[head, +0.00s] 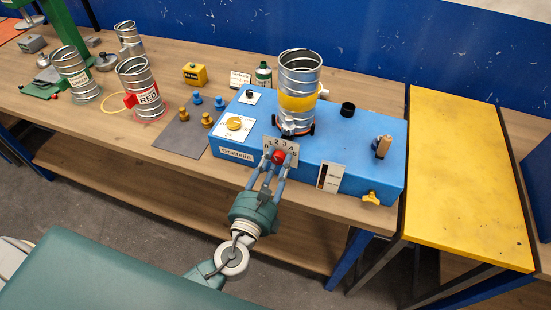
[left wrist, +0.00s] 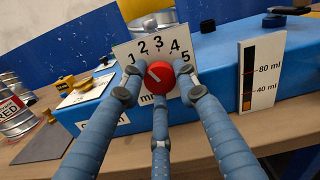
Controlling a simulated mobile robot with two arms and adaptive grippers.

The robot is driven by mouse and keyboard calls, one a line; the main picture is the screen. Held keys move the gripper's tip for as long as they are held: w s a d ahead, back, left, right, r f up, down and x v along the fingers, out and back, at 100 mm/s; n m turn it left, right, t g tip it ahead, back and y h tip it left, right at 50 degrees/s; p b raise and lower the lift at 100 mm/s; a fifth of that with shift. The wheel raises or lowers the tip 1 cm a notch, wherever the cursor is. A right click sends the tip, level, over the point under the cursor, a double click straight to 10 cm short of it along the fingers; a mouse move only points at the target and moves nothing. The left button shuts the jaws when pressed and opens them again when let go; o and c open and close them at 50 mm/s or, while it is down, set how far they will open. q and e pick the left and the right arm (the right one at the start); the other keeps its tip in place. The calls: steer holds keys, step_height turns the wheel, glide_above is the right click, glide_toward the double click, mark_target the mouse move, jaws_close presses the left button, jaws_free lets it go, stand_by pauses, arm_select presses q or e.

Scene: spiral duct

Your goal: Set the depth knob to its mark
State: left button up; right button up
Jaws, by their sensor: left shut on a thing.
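The red depth knob (head: 279,157) sits on the front of the blue machine (head: 340,150), in front of a white scale plate (head: 268,144) with numbers from 1 to 5. In the left wrist view the knob (left wrist: 159,75) shows a short white line slanting to the upper left, roughly toward the 1 and 2 side of the plate (left wrist: 152,45). No separate target mark can be made out on the plate. My left gripper (head: 276,163) is shut on the knob, its three blue fingers around it; they also show in the left wrist view (left wrist: 160,92). The fingers hide part of the plate's lower area.
A spiral duct piece with a yellow band (head: 298,90) stands on the machine behind the plate. A yellow dial (head: 234,124) is to the left, a gauge card (head: 330,177) to the right, and a yellow wing knob (head: 371,199) further right. Other duct pieces stand at the left.

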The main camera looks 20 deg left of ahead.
arm_select(q)
steer(key=shift+s+d+f+m+p, duration=0.1)
steer(key=shift+f+m+p, duration=0.2)
steer(key=shift+m, duration=0.6)
steer(key=shift+f, duration=0.1)
steer(key=o, duration=1.2)
steer(key=shift+c, duration=0.2)
steer(key=s, duration=1.2)
steer(key=shift+a, duration=0.25)
